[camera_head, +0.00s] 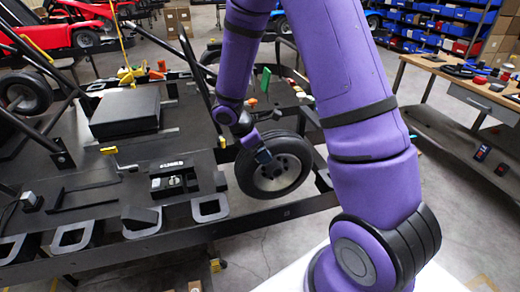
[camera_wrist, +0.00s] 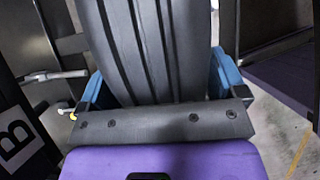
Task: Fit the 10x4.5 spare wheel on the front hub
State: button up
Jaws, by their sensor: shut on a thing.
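A black tyre on a silver-grey rim, the spare wheel (camera_head: 276,173), stands upright at the near right side of the black kart stand (camera_head: 205,240). My gripper (camera_head: 263,155) is shut on the wheel from above. In the wrist view the grooved tread of the wheel (camera_wrist: 150,45) fills the middle, with the blue fingers of my gripper (camera_wrist: 155,85) on either side of it. The front hub cannot be made out. I cannot tell whether the wheel is on a hub or beside it.
A flat black box (camera_head: 125,112) lies on the stand. Another wheel (camera_head: 25,92) is at the far left. A workbench (camera_head: 455,88) with parts stands at the right. Grey floor lies clear between stand and bench. Thin bars rise near my forearm.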

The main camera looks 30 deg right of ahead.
jog(key=shift+w+d, duration=0.25)
jog(key=shift+w, duration=0.5)
dwell(0.4)
jog(key=o, duration=1.7)
jog(key=shift+o, duration=0.2)
jog(key=shift+a, duration=0.1)
